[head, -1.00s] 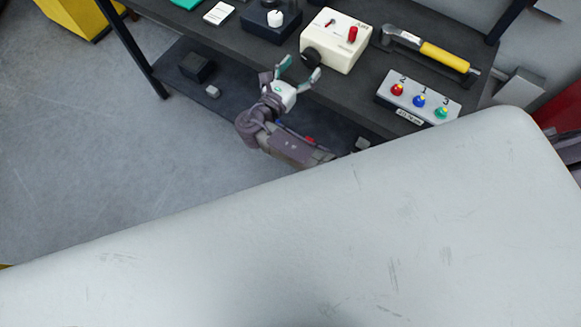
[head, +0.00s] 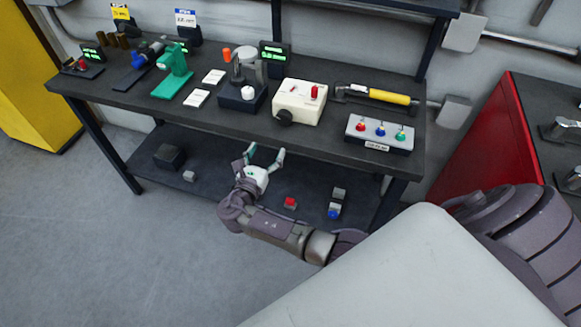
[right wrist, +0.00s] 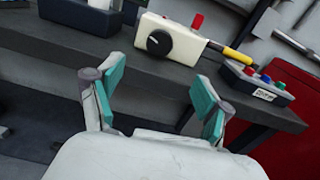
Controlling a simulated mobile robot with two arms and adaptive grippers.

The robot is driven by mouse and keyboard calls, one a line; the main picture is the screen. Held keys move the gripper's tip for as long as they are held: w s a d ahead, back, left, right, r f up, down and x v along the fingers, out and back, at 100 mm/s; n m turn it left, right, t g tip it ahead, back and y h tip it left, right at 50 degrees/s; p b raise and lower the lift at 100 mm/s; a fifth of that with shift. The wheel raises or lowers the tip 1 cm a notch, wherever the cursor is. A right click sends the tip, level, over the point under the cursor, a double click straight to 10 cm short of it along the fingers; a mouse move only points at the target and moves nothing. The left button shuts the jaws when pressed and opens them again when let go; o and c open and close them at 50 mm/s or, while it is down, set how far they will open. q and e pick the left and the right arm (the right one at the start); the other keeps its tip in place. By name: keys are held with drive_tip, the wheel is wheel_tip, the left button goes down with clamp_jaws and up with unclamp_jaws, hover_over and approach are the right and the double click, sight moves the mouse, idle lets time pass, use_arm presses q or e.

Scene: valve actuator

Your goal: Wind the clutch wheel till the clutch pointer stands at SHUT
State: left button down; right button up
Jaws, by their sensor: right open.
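A cream box (head: 299,103) stands on the dark bench, with a black round wheel (head: 284,117) on its front face. On its top are a small red pointer-like mark (head: 293,89) and a red upright post (head: 315,92); where the pointer stands cannot be read. The wheel also shows in the right wrist view (right wrist: 159,43), facing me, uncovered. My right gripper (head: 265,153) is open and empty, below and in front of the wheel, apart from it. Its spread teal fingers show in the right wrist view (right wrist: 158,88), with the wheel beyond them. My left gripper is not in view.
Right of the box are a yellow-handled tool (head: 388,96) and a panel with coloured knobs (head: 380,134). Left are a dark device with a white knob (head: 242,95) and a green stand (head: 173,80). Loose blocks lie on the lower shelf (head: 222,165). A red cabinet (head: 490,140) stands right.

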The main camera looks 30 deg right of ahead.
drive_tip(key=s+f+m+g+y+b, duration=0.1)
drive_tip(key=s+f, duration=0.4)
drive_tip(key=f, duration=0.5)
drive_tip(key=s+f+m+g+y+b, duration=0.1)
drive_tip(key=s+f, duration=0.4)
drive_tip(key=f, duration=0.5)
drive_tip(key=s+f+m+g+y+b, duration=0.2)
drive_tip(key=s+f+y, duration=0.3)
drive_tip(key=f, duration=0.5)
drive_tip(key=shift+d+f+m+g, duration=0.15)
drive_tip(key=shift+f+m+g, duration=0.1)
drive_tip(key=shift+m+g, duration=0.5)
